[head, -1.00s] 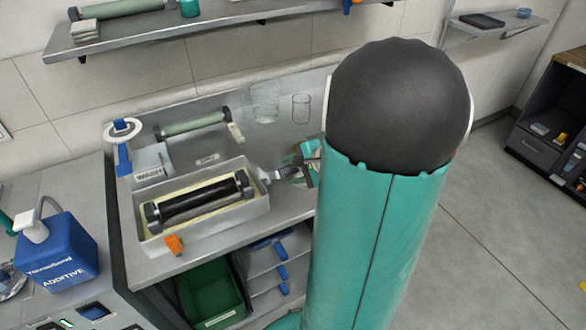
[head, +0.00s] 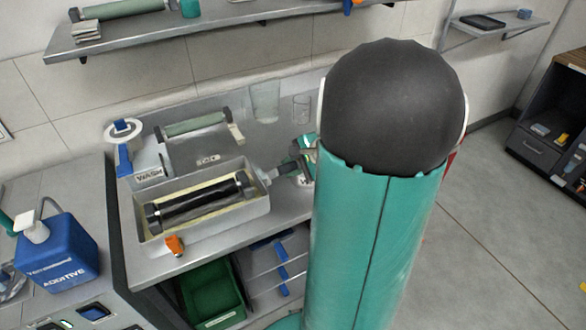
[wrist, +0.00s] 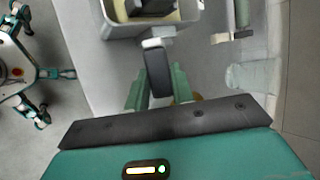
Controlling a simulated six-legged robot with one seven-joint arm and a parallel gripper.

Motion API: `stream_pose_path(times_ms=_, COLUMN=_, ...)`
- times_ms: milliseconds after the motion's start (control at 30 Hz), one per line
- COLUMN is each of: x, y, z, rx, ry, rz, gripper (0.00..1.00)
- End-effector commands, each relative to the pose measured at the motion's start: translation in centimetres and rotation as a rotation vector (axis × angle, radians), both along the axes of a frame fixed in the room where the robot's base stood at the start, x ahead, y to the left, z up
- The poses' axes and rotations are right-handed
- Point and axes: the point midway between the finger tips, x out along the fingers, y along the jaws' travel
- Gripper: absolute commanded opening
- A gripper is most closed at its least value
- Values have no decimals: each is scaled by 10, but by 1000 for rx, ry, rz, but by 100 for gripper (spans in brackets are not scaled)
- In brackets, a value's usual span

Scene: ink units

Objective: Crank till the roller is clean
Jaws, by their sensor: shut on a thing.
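The black roller (head: 200,203) lies lengthwise in a metal tray (head: 212,224) on the bench, with yellowish liquid or residue around it. It still looks dark, but I cannot tell ink from its own colour. A crank sticks out of the tray's right end. Its dark handle (wrist: 157,72) shows large in the wrist view, between the green fingers of my gripper (wrist: 158,92), which is shut on it. In the head view my gripper (head: 303,156) is at the right of the tray, partly hidden by my own arm. The tray's near end (wrist: 135,30) shows at the top of the wrist view.
A pale green roller (head: 195,125) rests behind the tray, with clear beakers (head: 265,103) to its right. A WASH-labelled block (head: 150,172) stands at left. An orange valve (head: 174,245) sits on the tray's front. A blue additive jug (head: 60,258) stands front left.

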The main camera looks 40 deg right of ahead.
Motion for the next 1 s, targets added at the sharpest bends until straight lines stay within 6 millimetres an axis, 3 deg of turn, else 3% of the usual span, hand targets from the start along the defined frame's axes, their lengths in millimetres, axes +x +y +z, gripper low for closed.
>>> stream_pose_path(times_ms=533, x=42, y=-13, z=21, rx=116, ry=422, rz=4, gripper=0)
stream_pose_path(times_ms=1000, x=84, y=-26, z=21, rx=236, ry=813, rz=-1, gripper=0)
